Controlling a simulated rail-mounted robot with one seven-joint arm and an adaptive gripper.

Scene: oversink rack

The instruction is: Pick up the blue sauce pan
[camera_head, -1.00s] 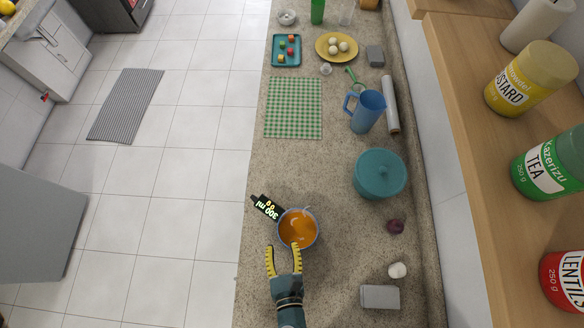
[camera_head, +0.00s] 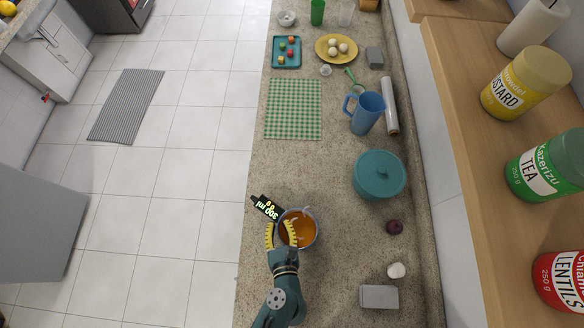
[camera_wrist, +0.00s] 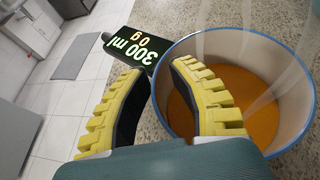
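The blue sauce pan (camera_head: 315,236) stands on the counter with orange liquid and faint steam in it. In the wrist view, its blue-rimmed wall (camera_wrist: 262,48) fills the right side. A black readout (camera_head: 265,207) showing "300 ml 0 g" is at its upper left; it also shows in the wrist view (camera_wrist: 127,47). My gripper (camera_head: 279,226) is open at the pan's left rim. Its left yellow finger is outside the pan, and its right finger overlaps the inside. The rim appears between them; I cannot tell whether either finger touches it. No handle is clearly visible.
A teal lidded pot (camera_head: 379,175), a dark red onion (camera_head: 394,227), a white bulb (camera_head: 396,270) and a grey block (camera_head: 379,297) stand to the right. A blue jug (camera_head: 366,112) and a green checked cloth (camera_head: 293,108) lie farther off. The counter's left edge is close.

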